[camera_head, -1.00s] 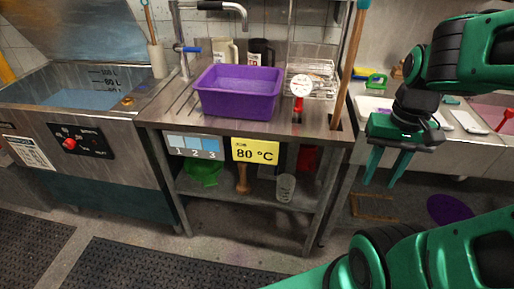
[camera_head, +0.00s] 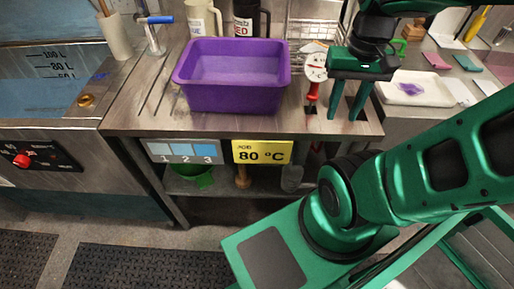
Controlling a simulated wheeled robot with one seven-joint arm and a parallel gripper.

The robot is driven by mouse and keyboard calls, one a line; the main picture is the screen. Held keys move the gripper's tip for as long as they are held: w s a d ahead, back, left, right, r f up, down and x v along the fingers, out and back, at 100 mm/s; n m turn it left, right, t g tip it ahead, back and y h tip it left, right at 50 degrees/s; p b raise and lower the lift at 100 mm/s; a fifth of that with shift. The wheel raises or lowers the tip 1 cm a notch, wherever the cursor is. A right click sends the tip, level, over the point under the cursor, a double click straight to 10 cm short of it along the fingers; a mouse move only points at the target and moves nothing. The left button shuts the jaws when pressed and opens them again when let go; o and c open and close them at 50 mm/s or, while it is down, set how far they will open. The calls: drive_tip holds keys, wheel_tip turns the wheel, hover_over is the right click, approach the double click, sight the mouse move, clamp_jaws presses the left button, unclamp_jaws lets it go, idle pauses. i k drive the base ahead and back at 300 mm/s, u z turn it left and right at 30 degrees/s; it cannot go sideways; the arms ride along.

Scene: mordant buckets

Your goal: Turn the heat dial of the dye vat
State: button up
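The dye vat (camera_head: 60,115) is the steel tank at the left, with blue liquid and litre marks on its inner wall. Its heat dial is a red knob (camera_head: 22,160) on a black panel (camera_head: 50,156) on the vat's front, near the left edge of the picture. The dial's markings are too small to read. My gripper (camera_head: 345,116) is at the right, over the right end of the steel table, far from the dial. Its two green fingers point down, apart, with nothing between them.
A purple tub (camera_head: 235,100) stands on the steel table, with a red-stemmed thermometer (camera_head: 313,85) beside my gripper. A yellow "80 °C" card (camera_head: 262,152) hangs on the table front. Two jugs stand behind. Dark mats (camera_head: 150,268) cover the floor before the vat and table.

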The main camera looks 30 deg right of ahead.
sight(21, 161)
drive_tip(key=z, duration=0.15)
drive_tip(key=k, duration=0.35)
drive_tip(key=u, duration=1.05)
drive_tip(key=i, duration=1.1)
drive_tip(key=u, duration=0.65)
drive_tip(key=i, duration=0.55)
drive_tip(key=u, duration=0.1)
